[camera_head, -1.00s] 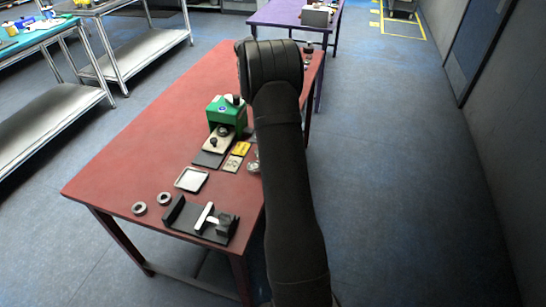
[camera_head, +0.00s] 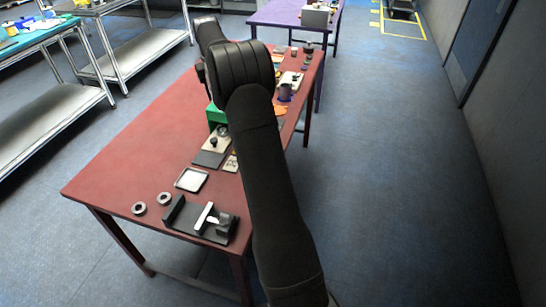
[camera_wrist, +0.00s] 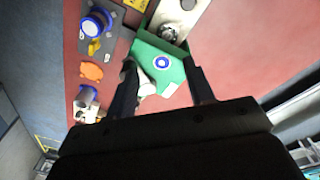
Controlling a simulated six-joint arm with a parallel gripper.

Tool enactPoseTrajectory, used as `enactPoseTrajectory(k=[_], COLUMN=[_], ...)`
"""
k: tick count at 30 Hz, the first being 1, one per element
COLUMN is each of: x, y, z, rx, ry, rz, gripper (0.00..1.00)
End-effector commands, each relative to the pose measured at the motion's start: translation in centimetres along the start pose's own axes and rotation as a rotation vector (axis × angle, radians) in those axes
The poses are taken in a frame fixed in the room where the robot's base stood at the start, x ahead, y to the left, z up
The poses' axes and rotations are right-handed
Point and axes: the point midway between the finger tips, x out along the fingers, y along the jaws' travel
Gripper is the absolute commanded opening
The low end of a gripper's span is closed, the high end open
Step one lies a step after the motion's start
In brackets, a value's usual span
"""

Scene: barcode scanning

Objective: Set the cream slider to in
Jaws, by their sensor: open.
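A cream plate with a dark round knob, which looks like the cream slider (camera_head: 210,147), sticks out from the near side of a green box (camera_head: 213,116) on the red table. In the wrist view the cream plate (camera_wrist: 184,14) lies at the top edge, its knob beside the green box (camera_wrist: 172,50). My gripper (camera_wrist: 160,66) is open, its two dark fingers spread apart over the green box in that view, with the slider beyond the fingertips. A whitish part on the box shows by the left finger. In the head view my arm hides the gripper and most of the box.
A dark plate (camera_head: 208,159), a white tray (camera_head: 191,180), two grey rings and a black holder (camera_head: 190,222) lie at the near end. A blue-topped cylinder (camera_wrist: 96,22) and an orange piece (camera_wrist: 92,72) are left of the box in the wrist view. The table's left half is clear.

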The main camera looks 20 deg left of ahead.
Motion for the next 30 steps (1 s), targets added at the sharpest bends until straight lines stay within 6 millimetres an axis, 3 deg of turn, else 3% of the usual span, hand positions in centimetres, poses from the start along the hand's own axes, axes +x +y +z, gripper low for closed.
enactPoseTrajectory(k=[7, 30], x=[-0.7, 14.9], y=[-4.5, -5.4], z=[1.6, 2.6], rx=[-0.042, -0.041], ry=[-0.065, -0.067], rz=[-0.061, -0.062], gripper=[0.48, 0.48])
